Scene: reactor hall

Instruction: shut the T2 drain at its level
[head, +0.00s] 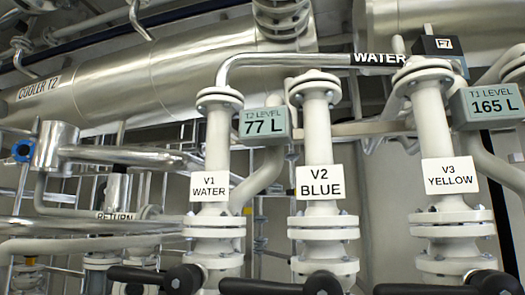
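The T2 level display (262,122) is a grey-green box near the middle and reads 77 L. No valve labelled as the T2 drain shows in the head view. Three upright white pipes carry labels: V1 WATER (209,187), V2 BLUE (320,182) and V3 YELLOW (450,175). Black valve levers show at the bottom edge under V1 (150,278), V2 (270,288) and V3 (430,290), partly cut off. The levers under V1 and V2 point left, roughly level. Neither of my grippers is in view.
The T1 level display (487,105) reads 165 L at right. A large silver cylinder labelled COOLER T2 (130,80) lies across the upper left. A pipe marked WATER (380,59) runs along the top. A RETURN pipe (90,226) and a blue fitting (22,151) are at left.

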